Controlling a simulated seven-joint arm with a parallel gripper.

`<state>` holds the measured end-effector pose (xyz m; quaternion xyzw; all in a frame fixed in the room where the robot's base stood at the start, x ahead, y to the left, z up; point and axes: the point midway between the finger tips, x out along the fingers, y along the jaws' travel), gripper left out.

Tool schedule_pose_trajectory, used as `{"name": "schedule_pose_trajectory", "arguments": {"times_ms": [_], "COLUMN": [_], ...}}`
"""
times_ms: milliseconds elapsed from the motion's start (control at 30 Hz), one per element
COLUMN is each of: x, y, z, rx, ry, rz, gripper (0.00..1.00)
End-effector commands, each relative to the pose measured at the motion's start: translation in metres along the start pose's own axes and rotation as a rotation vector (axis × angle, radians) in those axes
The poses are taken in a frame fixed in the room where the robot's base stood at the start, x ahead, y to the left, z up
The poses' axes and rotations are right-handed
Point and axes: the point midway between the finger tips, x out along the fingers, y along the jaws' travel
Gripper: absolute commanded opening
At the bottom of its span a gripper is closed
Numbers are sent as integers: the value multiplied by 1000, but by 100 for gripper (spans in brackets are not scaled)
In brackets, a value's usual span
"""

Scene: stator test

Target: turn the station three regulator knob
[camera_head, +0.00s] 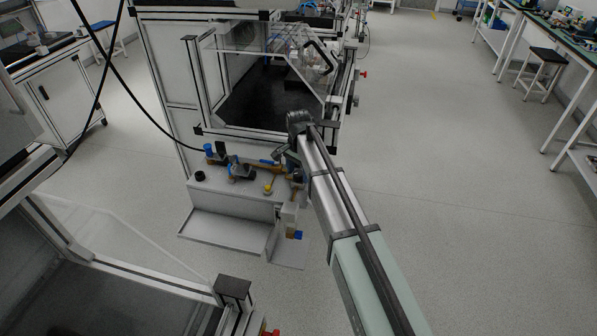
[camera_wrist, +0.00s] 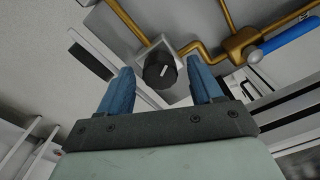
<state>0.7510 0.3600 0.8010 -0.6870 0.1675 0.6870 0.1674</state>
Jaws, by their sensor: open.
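My gripper (camera_wrist: 160,66) is open, with one blue finger to the left of the knob and one to the right. Gaps show on both sides; I cannot tell how far the fingers reach along its depth. In the head view my gripper (camera_head: 283,153) is over the right part of the pipework panel, and my arm and the fittings make the knob hard to pick out there.
Brass pipes (camera_wrist: 233,45) run close to the knob, with a blue lever handle (camera_wrist: 291,36) to the right. The panel (camera_head: 240,204) carries several blue and brass valves below a framed enclosure (camera_head: 262,105). The floor right of my arm is clear.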

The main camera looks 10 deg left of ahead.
Motion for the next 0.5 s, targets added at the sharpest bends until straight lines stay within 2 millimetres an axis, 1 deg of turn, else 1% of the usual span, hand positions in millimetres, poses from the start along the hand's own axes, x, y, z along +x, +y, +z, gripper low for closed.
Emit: {"name": "schedule_pose_trajectory", "arguments": {"times_ms": [167, 367, 500], "x": [-12, -44, -70], "y": [0, -1, -1], "z": [0, -1, -1], "rx": [0, 0, 0], "ry": [1, 2, 2], "rz": [-1, -2, -2], "gripper": [65, 65, 65]}}
